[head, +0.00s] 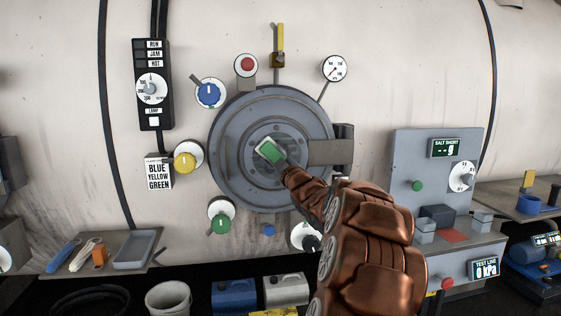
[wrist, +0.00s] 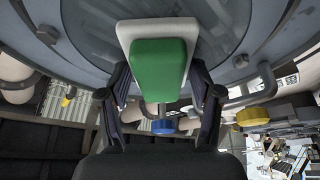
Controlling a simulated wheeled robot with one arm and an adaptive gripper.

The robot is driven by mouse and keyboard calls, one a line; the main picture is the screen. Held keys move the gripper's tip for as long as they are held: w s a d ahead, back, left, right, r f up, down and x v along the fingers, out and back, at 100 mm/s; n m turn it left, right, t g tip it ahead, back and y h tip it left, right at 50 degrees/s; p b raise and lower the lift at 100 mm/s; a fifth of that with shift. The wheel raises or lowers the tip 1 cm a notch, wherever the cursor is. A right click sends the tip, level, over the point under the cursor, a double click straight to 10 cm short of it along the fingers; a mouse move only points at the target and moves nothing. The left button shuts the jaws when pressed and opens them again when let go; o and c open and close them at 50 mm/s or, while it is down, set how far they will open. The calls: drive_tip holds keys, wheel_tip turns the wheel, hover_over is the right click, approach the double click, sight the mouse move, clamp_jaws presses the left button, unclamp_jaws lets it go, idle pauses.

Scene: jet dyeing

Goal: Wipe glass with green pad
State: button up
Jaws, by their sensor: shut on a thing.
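A round grey hatch (head: 228,165) is set in the pale wall, with a ring of bolts around its centre. The glass (wrist: 210,15) shows in part at the top of the wrist view; the pad and my arm cover much of the hatch's middle in the head view. The green pad (head: 270,151) has a white backing and lies over the hatch's centre, tilted. My gripper (wrist: 158,95) is shut on the green pad, which also shows in the wrist view (wrist: 158,65). I cannot tell whether the pad touches the glass.
Blue (head: 208,94), yellow (head: 185,162) and green (head: 221,223) knobs ring the hatch, with a red button (head: 246,65) above. A hinge block (head: 330,152) juts out at right. A grey control box (head: 415,165) stands further right. A shelf (head: 118,245) with tools is lower left.

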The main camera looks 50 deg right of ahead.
sight(259, 153)
drive_tip(key=shift+w+a+b, duration=0.6)
drive_tip(key=shift+a+b, duration=0.15)
drive_tip(key=shift+a, duration=0.1)
drive_tip(key=shift+w+a+b, duration=0.55)
drive_tip(key=shift+a+b, duration=0.2)
drive_tip(key=shift+a, duration=0.05)
drive_tip(key=shift+s, duration=0.1)
drive_tip(key=shift+s+a+b, duration=0.6)
drive_tip(key=shift+s+a, duration=0.05)
drive_tip(key=shift+s, duration=0.3)
drive_tip(key=s+a+b, duration=0.1)
drive_tip(key=s+a, duration=0.1)
drive_tip(key=shift+s+a, duration=0.1)
drive_tip(key=shift+s, duration=0.25)
drive_tip(key=shift+s, duration=0.1)
